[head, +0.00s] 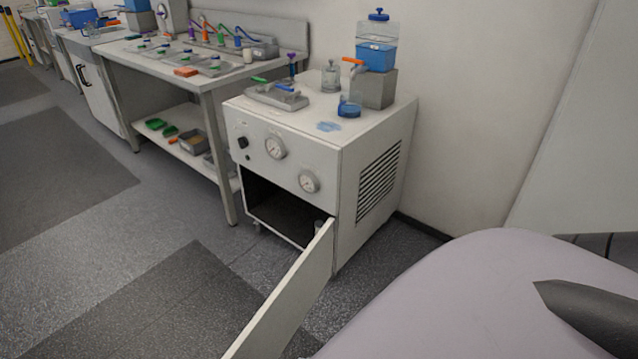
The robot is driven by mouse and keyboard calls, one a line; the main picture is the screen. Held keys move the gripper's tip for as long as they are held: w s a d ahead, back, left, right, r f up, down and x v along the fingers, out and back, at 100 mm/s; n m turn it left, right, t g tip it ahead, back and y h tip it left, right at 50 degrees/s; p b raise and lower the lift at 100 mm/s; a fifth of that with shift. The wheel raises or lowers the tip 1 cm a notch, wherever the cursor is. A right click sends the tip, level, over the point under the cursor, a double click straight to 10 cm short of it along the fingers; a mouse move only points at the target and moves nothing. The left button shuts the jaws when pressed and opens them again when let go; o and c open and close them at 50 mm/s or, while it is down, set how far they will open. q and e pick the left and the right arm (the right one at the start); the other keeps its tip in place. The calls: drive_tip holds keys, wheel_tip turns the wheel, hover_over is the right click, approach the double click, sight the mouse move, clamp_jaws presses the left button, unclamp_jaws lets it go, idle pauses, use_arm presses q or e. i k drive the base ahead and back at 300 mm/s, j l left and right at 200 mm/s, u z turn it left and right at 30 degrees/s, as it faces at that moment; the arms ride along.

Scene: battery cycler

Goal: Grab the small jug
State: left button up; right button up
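Neither of my grippers shows in the head view, so nothing is seen held.
The cabinet's door (285,295) hangs open toward me above the floor. A grey block (375,88) with a blue container (376,56) stands on its right back corner. A grey tray (276,95) lies left. A steel bench (180,70) adjoins. Floor at left is clear.

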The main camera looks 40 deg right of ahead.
sight(350, 106)
drive_tip(key=z, duration=1.1)
